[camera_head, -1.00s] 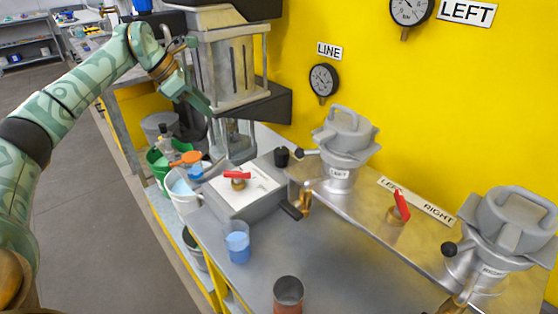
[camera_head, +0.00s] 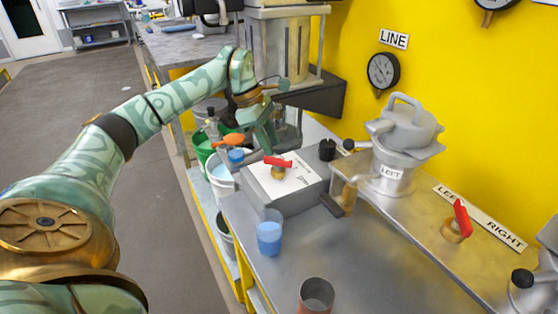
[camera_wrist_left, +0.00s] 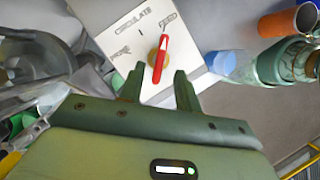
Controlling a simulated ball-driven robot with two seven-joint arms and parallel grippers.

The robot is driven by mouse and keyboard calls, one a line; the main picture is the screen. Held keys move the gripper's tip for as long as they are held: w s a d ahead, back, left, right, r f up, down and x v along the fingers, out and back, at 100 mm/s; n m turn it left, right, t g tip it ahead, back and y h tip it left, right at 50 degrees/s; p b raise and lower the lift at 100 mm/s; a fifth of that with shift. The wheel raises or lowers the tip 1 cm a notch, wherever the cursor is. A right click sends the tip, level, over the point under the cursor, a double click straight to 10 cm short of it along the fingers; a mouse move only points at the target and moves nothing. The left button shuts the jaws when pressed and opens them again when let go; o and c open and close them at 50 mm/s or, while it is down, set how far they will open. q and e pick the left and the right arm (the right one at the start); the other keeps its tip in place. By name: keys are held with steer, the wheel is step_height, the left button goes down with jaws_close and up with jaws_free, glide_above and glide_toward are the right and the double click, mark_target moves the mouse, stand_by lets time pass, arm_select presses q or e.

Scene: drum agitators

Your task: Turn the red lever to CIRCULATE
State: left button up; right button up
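The red lever (camera_head: 278,162) sits on a brass stem on the white plate (camera_head: 298,180) of a grey box on the bench. In the left wrist view the lever (camera_wrist_left: 161,56) lies over the plate, whose printed words include CIRCULATE, FEED and one that looks like PRIME. My left gripper (camera_head: 266,148) is just behind the lever. In the left wrist view its two fingers (camera_wrist_left: 157,84) are apart, with the lever's lower end near the gap; contact cannot be told. My right gripper is out of view.
A second red lever (camera_head: 461,216) stands by the LEFT/RIGHT label. Buckets (camera_head: 220,172) sit left of the box. The bench middle is clear.

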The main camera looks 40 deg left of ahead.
mark_target(278, 159)
arm_select(q)
steer(key=b+x, duration=0.1)
steer(key=x, duration=0.3)
steer(key=shift+d+f, duration=0.1)
steer(key=shift+f, duration=0.1)
jaws_close()
